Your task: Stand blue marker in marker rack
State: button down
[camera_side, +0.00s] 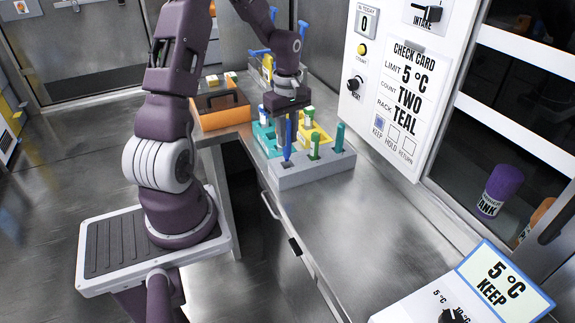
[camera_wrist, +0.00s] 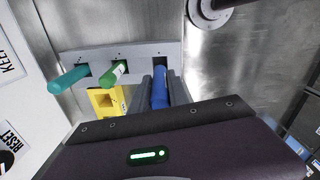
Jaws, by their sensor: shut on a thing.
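The grey marker rack (camera_side: 318,172) stands on the steel bench; it also shows in the wrist view (camera_wrist: 135,54). A green marker (camera_side: 315,146) and a teal marker (camera_side: 340,138) stand in its middle and right slots in the side view. The blue marker (camera_side: 287,140) is upright, with its lower end at the remaining slot on the left. In the wrist view the blue marker (camera_wrist: 159,90) lies between the two fingers, lined up with the dark slot. My gripper (camera_side: 288,119) is shut on its upper part. I cannot tell how deep the tip sits.
Behind the rack are a teal holder (camera_side: 266,137) and a yellow holder (camera_side: 318,130), close to my gripper. An orange box (camera_side: 222,110) stands further back left. A white panel (camera_side: 395,85) rises on the right. The bench (camera_side: 350,235) in front of the rack is clear.

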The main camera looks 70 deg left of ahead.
aim_at(288, 121)
notch_tip(288, 121, down, 6)
jog(key=shift+f, duration=0.1)
jog(key=c, duration=1.3)
grip_release()
jog(key=shift+o, duration=0.2)
notch_tip(288, 121, up, 12)
jog(key=shift+f, duration=0.1)
jog(key=s+d+r+m+t+y, duration=0.1)
jog(key=d+r+m+y, duration=0.1)
jog(key=d+r+m, duration=0.6)
jog(key=s+d+r+m+t+h, duration=0.1)
jog(key=s+d+r+m+t, duration=0.1)
jog(key=s+d+m, duration=0.4)
jog(key=s+d+r+m+t+h, duration=0.1)
jog(key=s+d+r+m, duration=0.3)
jog(key=s+d, duration=0.4)
jog(key=d+m+t, duration=0.1)
jog(key=d, duration=0.2)
jog(key=shift+s+r+m+t, duration=0.2)
jog(key=shift+m+t, duration=0.1)
jog(key=shift+m, duration=0.1)
